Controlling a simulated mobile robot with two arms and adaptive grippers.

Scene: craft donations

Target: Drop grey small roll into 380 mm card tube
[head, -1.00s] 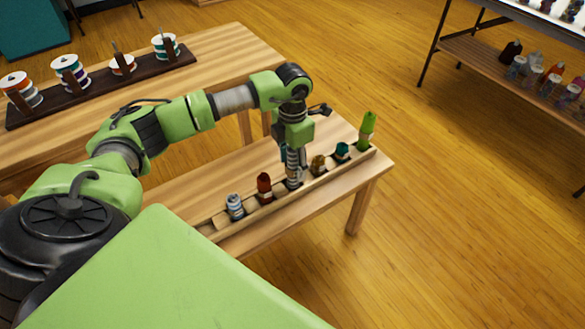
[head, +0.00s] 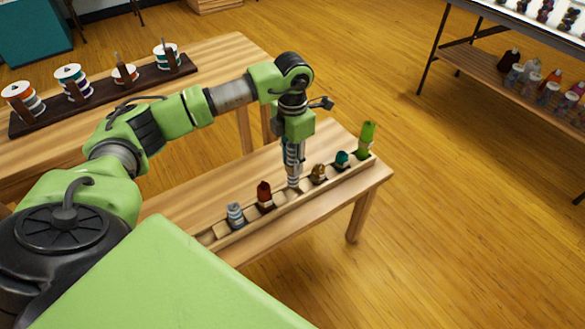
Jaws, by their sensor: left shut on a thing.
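My left gripper (head: 292,164) points down over the wooden slotted rack (head: 222,240) on the near table. It is shut on a small grey-striped roll (head: 293,181), whose lower end shows just below the fingers, close above the rack. Another grey-blue striped roll (head: 235,214) stands in the rack to the left. I cannot make out a card tube in this view. My right gripper is not in view.
The rack also holds a dark red item (head: 264,195), a brown one (head: 318,172), a teal one (head: 342,159) and a taller green one (head: 367,139). Ribbon spools (head: 73,83) stand on a dark holder behind. A shelf unit (head: 480,62) is at the right.

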